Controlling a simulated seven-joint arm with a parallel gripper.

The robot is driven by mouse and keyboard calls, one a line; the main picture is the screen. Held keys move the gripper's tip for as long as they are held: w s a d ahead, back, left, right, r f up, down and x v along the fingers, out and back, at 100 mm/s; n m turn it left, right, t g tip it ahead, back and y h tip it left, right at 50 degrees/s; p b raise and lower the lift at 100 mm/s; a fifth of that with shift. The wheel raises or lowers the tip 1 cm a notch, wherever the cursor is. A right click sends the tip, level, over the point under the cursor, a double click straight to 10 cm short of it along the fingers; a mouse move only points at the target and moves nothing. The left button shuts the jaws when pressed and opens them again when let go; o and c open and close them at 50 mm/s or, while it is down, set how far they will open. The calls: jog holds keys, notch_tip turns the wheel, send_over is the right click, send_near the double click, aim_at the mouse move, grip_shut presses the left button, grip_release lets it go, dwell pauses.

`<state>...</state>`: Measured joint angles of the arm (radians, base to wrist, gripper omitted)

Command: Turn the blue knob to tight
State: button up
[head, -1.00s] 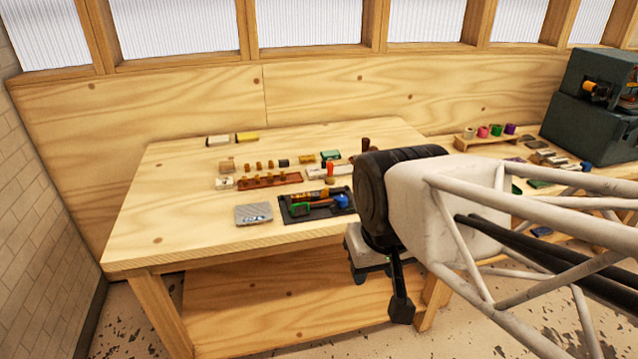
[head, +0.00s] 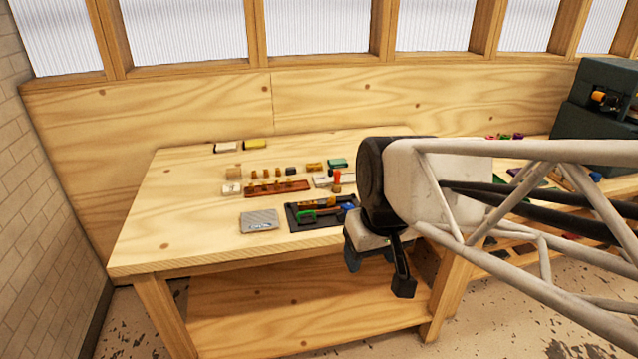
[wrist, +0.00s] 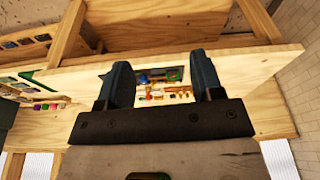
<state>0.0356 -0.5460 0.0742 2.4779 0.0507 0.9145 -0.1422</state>
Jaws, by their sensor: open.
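A small blue part (head: 349,209), which may be the blue knob, sits at the right end of a black tray (head: 296,226) on the workbench. My arm's end partly covers that tray end in the head view. Any tight marking is too small to read. My gripper (wrist: 162,68) is open and empty in the wrist view, with the tray and its small parts showing beyond and between the fingers. A blue spot shows there too (wrist: 143,78). In the head view my gripper hangs in front of the bench's front edge, apart from the tray.
The tray also holds a green-handled item (head: 304,216). A grey box (head: 259,221) lies left of it. Behind are a reddish-brown rack (head: 277,188) and several small blocks. A dark green machine (head: 600,115) stands at the right. The bench's left part is clear.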

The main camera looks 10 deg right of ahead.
jog(key=w+d+n+y, duration=0.1)
jog(key=w+d+n, duration=0.1)
jog(key=w, duration=0.9)
jog(key=n+y, duration=0.2)
jog(key=n, duration=0.4)
send_near(350, 206)
jog(key=a+f, duration=0.1)
jog(key=shift+d+f+t, duration=0.15)
jog(key=shift+f+t, duration=0.15)
jog(key=shift+f, duration=0.15)
jog(key=shift+f, duration=0.15)
jog(key=shift+x, duration=3.8)
